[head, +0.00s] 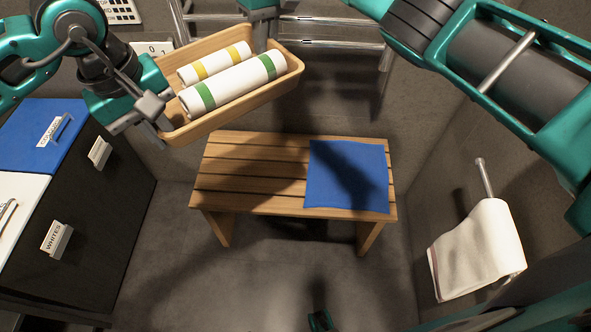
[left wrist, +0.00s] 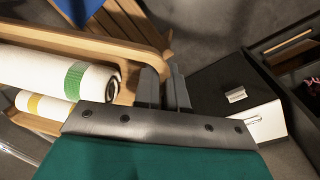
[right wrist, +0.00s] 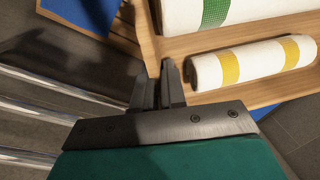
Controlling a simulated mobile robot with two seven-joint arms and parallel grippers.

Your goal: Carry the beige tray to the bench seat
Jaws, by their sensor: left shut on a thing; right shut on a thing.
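The beige tray (head: 222,117) is held in the air above and behind the left part of the bench, tilted in the head view. Two rolled white towels lie in it, one with green bands (head: 234,84) and one with yellow bands (head: 213,62). My left gripper (head: 160,122) is shut on the tray's near left wall, also seen in the left wrist view (left wrist: 164,90). My right gripper (right wrist: 158,90) is shut on the opposite wall; in the head view its fingers are mostly hidden behind the tray. The slatted wooden bench seat (head: 250,165) stands below.
A blue cloth (head: 347,176) covers the right part of the bench; its left slats are bare. A hamper with a blue lid (head: 45,135) and a white lid stands at the left. A white towel (head: 477,250) hangs at the right. Metal rails (head: 330,42) are behind.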

